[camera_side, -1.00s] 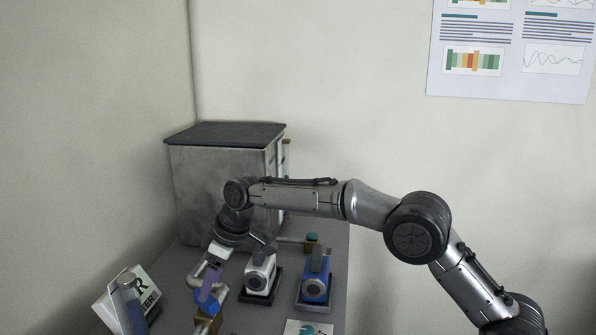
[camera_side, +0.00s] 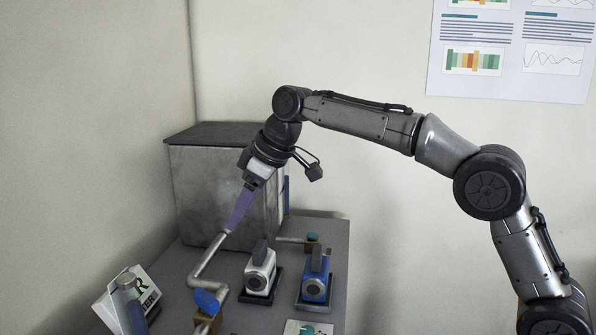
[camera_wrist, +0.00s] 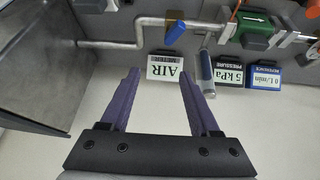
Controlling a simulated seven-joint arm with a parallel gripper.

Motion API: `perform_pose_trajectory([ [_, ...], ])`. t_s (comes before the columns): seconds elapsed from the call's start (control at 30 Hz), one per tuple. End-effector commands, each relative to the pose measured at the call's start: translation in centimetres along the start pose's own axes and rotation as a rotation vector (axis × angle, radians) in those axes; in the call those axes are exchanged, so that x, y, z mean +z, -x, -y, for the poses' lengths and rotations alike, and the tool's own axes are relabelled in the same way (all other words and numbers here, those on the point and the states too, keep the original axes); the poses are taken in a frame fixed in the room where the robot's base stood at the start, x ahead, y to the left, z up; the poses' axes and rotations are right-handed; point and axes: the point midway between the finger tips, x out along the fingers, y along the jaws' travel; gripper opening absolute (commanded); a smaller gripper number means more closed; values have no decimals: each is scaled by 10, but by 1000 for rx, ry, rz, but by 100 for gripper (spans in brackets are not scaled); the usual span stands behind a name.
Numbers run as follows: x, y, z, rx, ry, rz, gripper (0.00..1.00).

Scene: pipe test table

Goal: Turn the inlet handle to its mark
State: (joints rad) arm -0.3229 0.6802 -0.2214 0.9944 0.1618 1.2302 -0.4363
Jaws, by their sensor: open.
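A blue handle (camera_side: 207,301) sits on a brass valve body (camera_side: 208,320) in the bent grey pipe (camera_side: 208,264), near the table's front left. In the wrist view the blue handle (camera_wrist: 175,33) stands at a slant across the pipe (camera_wrist: 118,44). I cannot make out its mark, nor any label naming it inlet. My gripper (camera_side: 229,231), with purple fingers, is raised above and behind this handle. In the wrist view the gripper (camera_wrist: 157,75) is open, with nothing between its fingers.
A second, teal handle (camera_side: 312,237) sits on a pipe at the back. White (camera_side: 260,270) and blue (camera_side: 316,280) devices stand on the table. A grey cabinet (camera_side: 205,195) is close behind my gripper. An AIR METER sign (camera_wrist: 165,67) and a grey tube (camera_wrist: 206,72) are near the handle.

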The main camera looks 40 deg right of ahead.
Motion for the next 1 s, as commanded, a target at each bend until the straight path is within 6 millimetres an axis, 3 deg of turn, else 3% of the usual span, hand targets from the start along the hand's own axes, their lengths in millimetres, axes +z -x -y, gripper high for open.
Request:
perform_pose_trajectory([
  [0.3,18,56,-10,40,-28,-35,62],
  [0.6,42,99,-13,74,-61,-53,62],
  [1.0,56,117,-13,90,-80,-60,62],
])
